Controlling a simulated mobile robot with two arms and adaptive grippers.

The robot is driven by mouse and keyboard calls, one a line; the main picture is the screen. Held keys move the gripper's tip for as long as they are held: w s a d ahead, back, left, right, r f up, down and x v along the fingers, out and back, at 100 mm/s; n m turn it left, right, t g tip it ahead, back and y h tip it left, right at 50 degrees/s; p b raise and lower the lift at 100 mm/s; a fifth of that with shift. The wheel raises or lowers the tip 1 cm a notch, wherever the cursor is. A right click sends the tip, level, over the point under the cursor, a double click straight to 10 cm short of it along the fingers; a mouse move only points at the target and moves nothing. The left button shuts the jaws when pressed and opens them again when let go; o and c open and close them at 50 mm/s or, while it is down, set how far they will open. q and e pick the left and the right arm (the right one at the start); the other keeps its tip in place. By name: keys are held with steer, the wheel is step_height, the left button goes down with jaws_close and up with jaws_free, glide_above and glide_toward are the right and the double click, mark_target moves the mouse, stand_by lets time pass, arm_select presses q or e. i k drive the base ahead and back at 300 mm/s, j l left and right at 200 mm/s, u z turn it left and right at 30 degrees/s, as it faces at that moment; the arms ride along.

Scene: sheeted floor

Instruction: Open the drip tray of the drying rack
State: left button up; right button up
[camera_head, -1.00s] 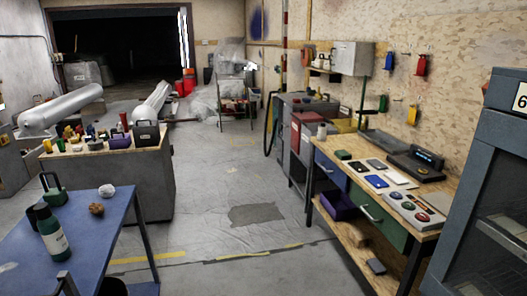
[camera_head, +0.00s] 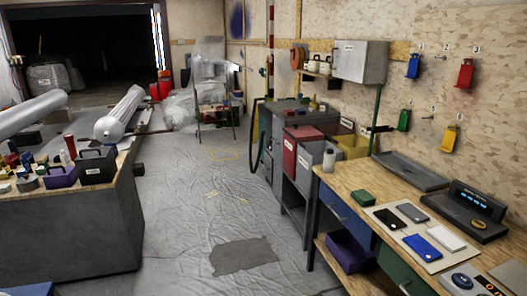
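I cannot make out a drying rack or its drip tray for certain. A thin metal-framed stand (camera_head: 217,112) with small items on it stands far back in the middle, beside plastic sheeting; it is too small to tell what it is. Neither of my grippers is in view.
A wooden workbench (camera_head: 340,178) with devices runs along the right. Grey cabinets (camera_head: 290,135) stand beyond it. A cluttered dark bench (camera_head: 75,235) is at the left, with large grey cylinders (camera_head: 122,115) behind. The sheeted floor (camera_head: 190,200) between is clear, with a dark patch (camera_head: 243,256).

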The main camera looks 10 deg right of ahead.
mark_target(417, 176)
steer(key=i+z, duration=0.1)
steer(key=i, duration=0.45)
steer(key=i+j+z, duration=0.15)
steer(key=i, duration=0.4)
steer(key=i+j+z, duration=0.1)
steer(key=i, duration=0.45)
